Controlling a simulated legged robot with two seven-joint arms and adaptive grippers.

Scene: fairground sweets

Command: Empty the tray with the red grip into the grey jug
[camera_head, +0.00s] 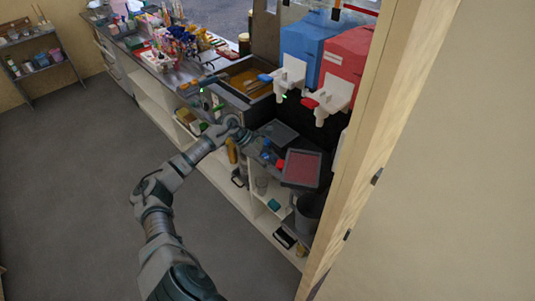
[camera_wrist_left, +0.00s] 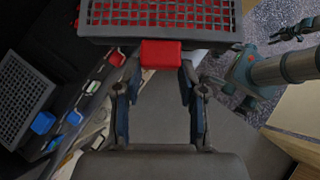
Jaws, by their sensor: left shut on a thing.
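The tray with the red grip (camera_head: 302,168) shows a red, gridded inside in the head view. In the left wrist view its rim (camera_wrist_left: 160,37) fills the top, and its red grip (camera_wrist_left: 160,54) sits between my fingers. My left gripper (camera_head: 272,161) is shut on this grip; its fingers also show in the left wrist view (camera_wrist_left: 160,72). The tray looks close to level, over the end of the counter. A grey jug-like vessel (camera_head: 307,212) stands below and to the right of the tray, partly in shadow.
A grey gridded tray (camera_head: 280,133) with a blue grip (camera_wrist_left: 43,122) lies beside the held one. Blue (camera_head: 303,50) and red (camera_head: 345,62) dispensers stand behind. A wooden post (camera_head: 380,130) rises close on the right. The floor at left is clear.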

